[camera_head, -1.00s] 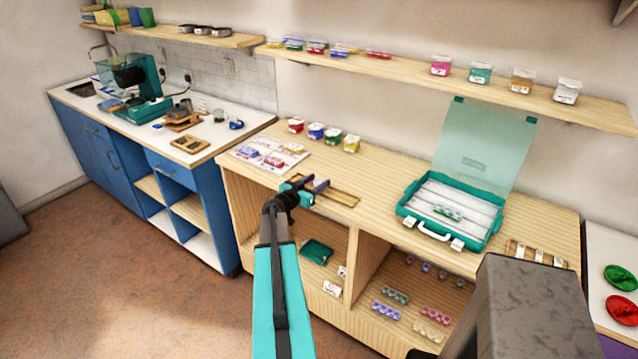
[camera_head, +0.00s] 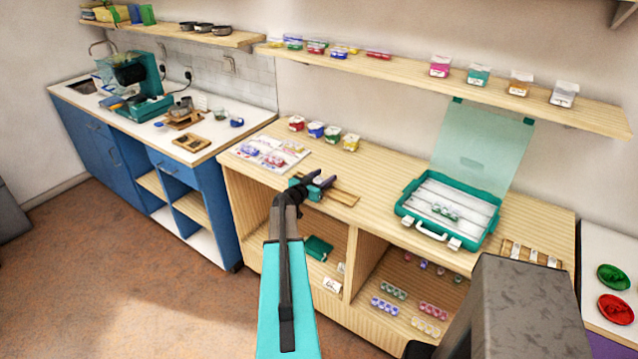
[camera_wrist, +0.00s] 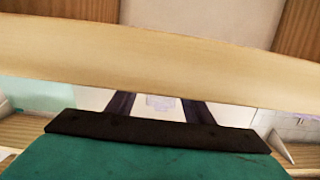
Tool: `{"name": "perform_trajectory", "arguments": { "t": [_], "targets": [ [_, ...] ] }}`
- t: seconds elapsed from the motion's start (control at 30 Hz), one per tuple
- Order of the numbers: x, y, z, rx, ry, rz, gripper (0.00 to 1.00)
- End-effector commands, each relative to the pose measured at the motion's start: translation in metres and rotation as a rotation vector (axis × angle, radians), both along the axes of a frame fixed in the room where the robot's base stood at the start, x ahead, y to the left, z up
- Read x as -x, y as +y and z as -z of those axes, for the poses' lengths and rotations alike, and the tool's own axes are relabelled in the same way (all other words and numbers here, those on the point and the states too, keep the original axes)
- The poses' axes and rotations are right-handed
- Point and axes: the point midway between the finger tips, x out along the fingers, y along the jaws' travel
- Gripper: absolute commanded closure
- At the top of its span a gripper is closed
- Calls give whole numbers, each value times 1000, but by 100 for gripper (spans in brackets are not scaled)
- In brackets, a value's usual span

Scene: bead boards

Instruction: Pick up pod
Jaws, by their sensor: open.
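Several small strips of joined, lidded cups that look like pods are in the head view. A green strip (camera_head: 446,211) lies inside the open teal case (camera_head: 407,209). Another green strip (camera_head: 393,290), a purple strip (camera_head: 385,306), a pink strip (camera_head: 433,311) and a pale yellow strip (camera_head: 425,326) sit on the lower shelf. Which one the task means I cannot tell. My gripper (camera_head: 323,181) is open above the counter's front part, left of the case and apart from it. In the wrist view my gripper (camera_wrist: 160,104) has a small pale thing, too unclear to name, between its dark fingers.
A wooden board (camera_head: 342,196) lies on the counter (camera_head: 385,180) by my gripper. A printed sheet (camera_head: 292,153) and several lidded tubs (camera_head: 316,130) stand behind left. A wall shelf (camera_head: 400,75) runs above. The case lid (camera_head: 480,150) stands upright.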

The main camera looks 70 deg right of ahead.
Motion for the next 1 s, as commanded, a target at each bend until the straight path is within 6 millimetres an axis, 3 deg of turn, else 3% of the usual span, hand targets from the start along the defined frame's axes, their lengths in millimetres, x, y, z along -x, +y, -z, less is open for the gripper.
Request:
{"name": "perform_trajectory", "arguments": {
  "t": [0.2, 0.47, 1.0],
  "targets": [
    [0, 0, 0, 0, 0, 0, 53],
    [0, 0, 0, 0, 0, 0, 95],
    [1, 0, -7, 2, 1, 0, 97]
  ]
}}
